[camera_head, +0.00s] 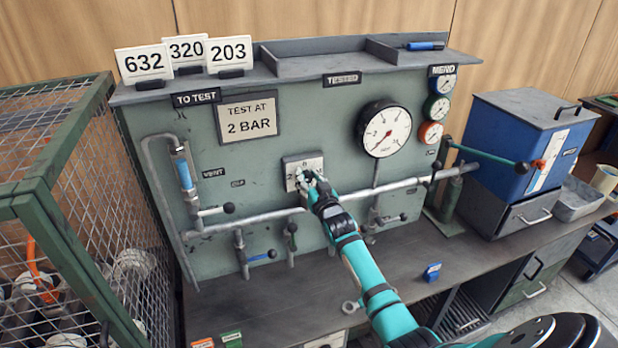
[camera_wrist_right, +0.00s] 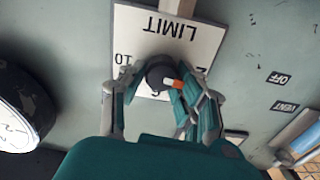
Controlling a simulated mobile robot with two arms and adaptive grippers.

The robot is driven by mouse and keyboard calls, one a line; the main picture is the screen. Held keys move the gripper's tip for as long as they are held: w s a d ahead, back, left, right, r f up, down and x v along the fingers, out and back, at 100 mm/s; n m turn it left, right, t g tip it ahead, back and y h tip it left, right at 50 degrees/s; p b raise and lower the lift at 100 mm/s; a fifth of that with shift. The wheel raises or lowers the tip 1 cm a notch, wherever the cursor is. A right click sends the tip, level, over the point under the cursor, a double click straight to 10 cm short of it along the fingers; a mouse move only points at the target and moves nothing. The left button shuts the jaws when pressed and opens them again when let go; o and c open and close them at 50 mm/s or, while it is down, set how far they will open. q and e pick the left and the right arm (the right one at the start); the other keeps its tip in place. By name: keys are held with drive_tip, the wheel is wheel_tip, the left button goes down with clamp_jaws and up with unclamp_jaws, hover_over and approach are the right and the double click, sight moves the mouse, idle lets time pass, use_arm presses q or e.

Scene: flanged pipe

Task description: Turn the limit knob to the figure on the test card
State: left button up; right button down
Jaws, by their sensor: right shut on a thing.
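The test card (camera_head: 251,117) on the green panel reads "TEST AT 2 BAR". The limit knob (camera_wrist_right: 158,72) is dark and round, on a white plate (camera_wrist_right: 200,45) marked LIMIT, upside down in the wrist view. The plate also shows in the head view (camera_head: 291,163). My right gripper (camera_wrist_right: 147,90) is shut on the knob, a finger on either side; in the head view its hand (camera_head: 318,192) covers the knob. The knob's orange-and-white mark points right and slightly down in the wrist view, between the 2 and the 6. My left gripper is not in view.
A large gauge (camera_head: 385,129) is right of the knob, and a pipe (camera_head: 270,221) with several valve handles runs below it. Number cards (camera_head: 230,53) stand on the top shelf. A mesh cage (camera_head: 60,200) is left; a blue box (camera_head: 530,140) is right.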

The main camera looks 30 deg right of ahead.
drive_tip(key=shift+f+n, duration=0.25)
drive_tip(key=shift+n, duration=0.45)
drive_tip(key=c, duration=1)
unclamp_jaws()
drive_tip(key=shift+r, duration=0.1)
drive_tip(key=shift+o, duration=0.2)
drive_tip(key=v, duration=1.2)
drive_tip(key=shift+a, duration=0.1)
